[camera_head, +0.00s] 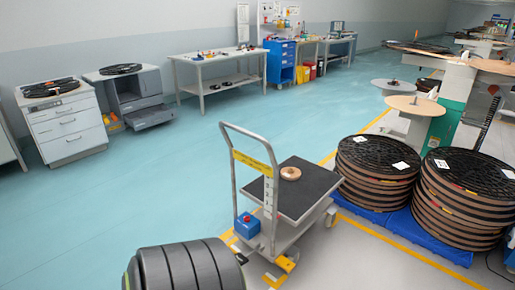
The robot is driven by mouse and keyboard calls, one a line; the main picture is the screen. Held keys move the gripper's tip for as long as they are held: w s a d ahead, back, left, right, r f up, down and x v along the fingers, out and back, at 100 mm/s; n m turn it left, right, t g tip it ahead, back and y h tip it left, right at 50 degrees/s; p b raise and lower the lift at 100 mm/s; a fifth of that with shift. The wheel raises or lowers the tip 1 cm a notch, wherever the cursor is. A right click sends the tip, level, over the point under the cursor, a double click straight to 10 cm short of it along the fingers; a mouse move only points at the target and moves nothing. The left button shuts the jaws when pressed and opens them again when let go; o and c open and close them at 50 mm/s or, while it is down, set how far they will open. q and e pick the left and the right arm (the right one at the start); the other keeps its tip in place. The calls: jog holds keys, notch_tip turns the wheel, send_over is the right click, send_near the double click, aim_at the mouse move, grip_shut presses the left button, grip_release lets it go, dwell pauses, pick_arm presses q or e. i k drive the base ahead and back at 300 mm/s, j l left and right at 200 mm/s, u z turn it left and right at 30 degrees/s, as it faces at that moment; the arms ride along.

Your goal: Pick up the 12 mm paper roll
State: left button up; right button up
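A small tan ring-shaped roll (290,173), which looks like the paper roll, lies flat on the dark top of a trolley (308,201). Its 12 mm size cannot be read at this distance. Nothing touches it from above. Neither of my grippers shows in this view.
The trolley's push handle (232,178) rises on its left side. Stacks of black-topped reels (378,172) (465,198) stand on blue pallets to the right. A white drawer cabinet (64,127) and a workbench (218,60) stand at the back. The blue-green floor left of the trolley is clear.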

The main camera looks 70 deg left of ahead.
aim_at(288, 173)
jog(key=i+j+u, duration=0.15)
jog(key=i+u, duration=0.35)
jog(key=i, duration=0.3)
jog(key=i+l+u, duration=0.2)
jog(key=i+u, duration=0.3)
jog(key=i, duration=0.3)
